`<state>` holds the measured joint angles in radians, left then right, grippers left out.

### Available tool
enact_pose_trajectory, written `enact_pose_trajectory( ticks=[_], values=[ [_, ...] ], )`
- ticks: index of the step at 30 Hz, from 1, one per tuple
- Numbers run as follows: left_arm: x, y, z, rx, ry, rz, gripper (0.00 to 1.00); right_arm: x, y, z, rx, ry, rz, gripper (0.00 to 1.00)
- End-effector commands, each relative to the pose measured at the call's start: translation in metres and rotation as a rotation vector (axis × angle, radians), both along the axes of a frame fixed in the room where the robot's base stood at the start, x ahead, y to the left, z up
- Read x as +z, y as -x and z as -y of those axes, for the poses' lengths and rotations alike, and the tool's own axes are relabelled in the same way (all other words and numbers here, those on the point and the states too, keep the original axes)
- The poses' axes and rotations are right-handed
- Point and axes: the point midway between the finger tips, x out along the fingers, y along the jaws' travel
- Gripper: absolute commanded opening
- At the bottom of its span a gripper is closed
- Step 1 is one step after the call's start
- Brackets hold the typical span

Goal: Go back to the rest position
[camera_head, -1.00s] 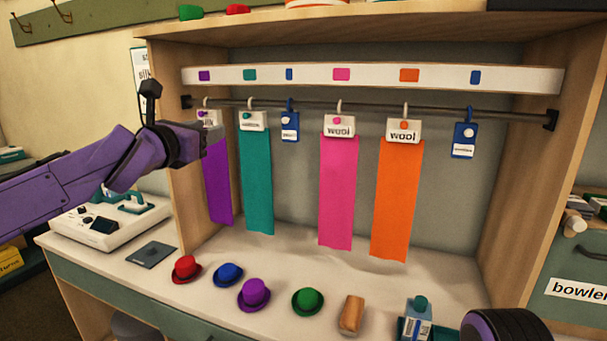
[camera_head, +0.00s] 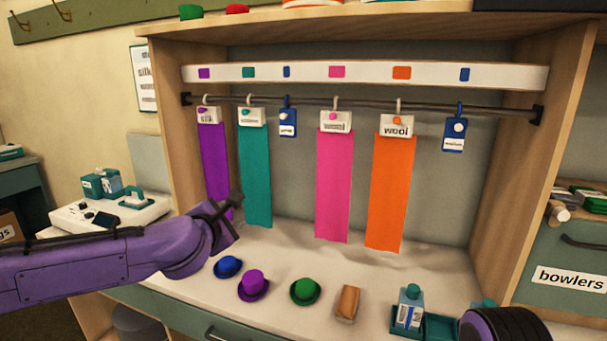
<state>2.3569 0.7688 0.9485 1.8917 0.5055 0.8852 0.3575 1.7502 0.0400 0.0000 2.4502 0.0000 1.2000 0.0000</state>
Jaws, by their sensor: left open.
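My left gripper (camera_head: 226,217) is open and empty, low in front of the purple cloth strip (camera_head: 214,160). Its purple arm comes in from the left, across the bench front, and hides the spot where the red hat was seen. The purple strip, a teal strip (camera_head: 255,175), a pink strip (camera_head: 333,188) and an orange strip (camera_head: 391,195) hang by labelled clips from a dark rail (camera_head: 365,107). Two blue tags, left (camera_head: 287,123) and right (camera_head: 454,135), hang there too. A purple rounded part (camera_head: 503,327) of mine shows at the lower right; my right gripper is not seen.
A white device (camera_head: 85,218) is behind my left arm. Wooden side walls bound the booth.

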Motion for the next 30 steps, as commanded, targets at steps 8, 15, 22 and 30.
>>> enact_pose_trajectory(
  ticks=[8, 15, 22, 30],
  values=[
    [-0.221, 0.07, 0.014, -0.176, -0.574, -0.25, 0.45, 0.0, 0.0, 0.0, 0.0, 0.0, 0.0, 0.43],
    [-0.385, 0.209, -0.03, -0.474, -1.046, -0.5, 0.45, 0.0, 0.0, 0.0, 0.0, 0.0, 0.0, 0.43],
    [-0.46, 0.364, -0.108, -0.813, -1.354, -0.753, 0.45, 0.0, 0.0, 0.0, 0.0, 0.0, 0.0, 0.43],
    [-0.478, 0.43, -0.141, -0.976, -1.44, -0.881, 0.45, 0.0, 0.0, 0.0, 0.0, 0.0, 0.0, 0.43]
  ],
)
